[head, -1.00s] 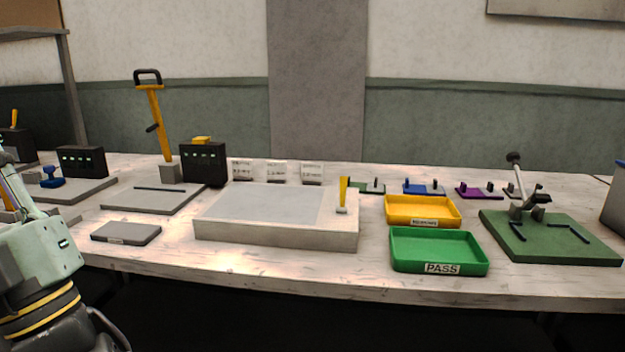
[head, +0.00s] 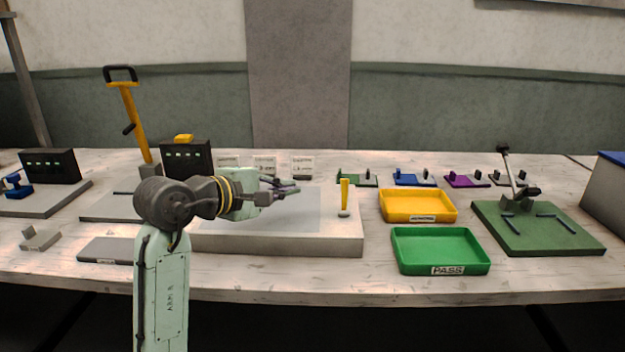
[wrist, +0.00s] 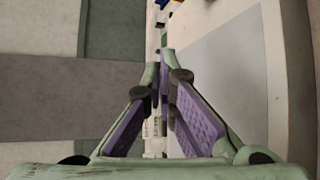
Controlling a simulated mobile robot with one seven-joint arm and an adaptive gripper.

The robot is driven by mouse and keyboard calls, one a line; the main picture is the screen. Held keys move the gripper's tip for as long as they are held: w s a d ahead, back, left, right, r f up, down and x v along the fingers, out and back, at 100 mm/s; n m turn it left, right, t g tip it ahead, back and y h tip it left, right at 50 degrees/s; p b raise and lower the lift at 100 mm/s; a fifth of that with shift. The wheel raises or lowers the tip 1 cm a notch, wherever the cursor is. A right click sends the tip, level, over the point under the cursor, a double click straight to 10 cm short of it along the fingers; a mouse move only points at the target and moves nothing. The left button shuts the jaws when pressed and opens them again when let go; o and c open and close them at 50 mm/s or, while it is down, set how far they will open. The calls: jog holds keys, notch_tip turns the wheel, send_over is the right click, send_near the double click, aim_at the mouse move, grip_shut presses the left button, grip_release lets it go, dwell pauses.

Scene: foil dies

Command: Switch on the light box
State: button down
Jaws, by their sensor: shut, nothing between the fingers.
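The light box (head: 345,240) is a low pale box on the bench with a grey panel (head: 308,212) on top that looks unlit. A yellow lever (head: 344,196) stands upright on a small pale base at the box's right end. My gripper (head: 297,188) is above the box's panel, left of the lever and apart from it, with its fingers pointing right. In the wrist view my gripper (wrist: 163,75) has its purple-padded fingers shut and empty. The panel (wrist: 225,90) fills the right of that view. My arm hides the box's left part.
A yellow tray (head: 418,218) and a green PASS tray (head: 440,268) stand right of the box. A green lever fixture (head: 540,238) is farther right. Small white labelled cards (head: 302,167) stand behind the box. A black unit (head: 187,157) and a tall yellow lever (head: 137,123) are at left.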

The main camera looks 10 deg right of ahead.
aim_at(344, 196)
jog(key=shift+d, duration=0.1)
jog(key=p+x, duration=0.2)
jog(key=x, duration=0.8)
jog(key=shift+w+r, duration=0.1)
jog(key=s, duration=0.1)
jog(key=s+p, duration=0.1)
jog(key=s+r, duration=0.1)
jog(key=shift+s+d, duration=0.1)
jog(key=shift+d, duration=0.3)
jog(key=shift+s+d, duration=0.1)
jog(key=shift+s, duration=0.15)
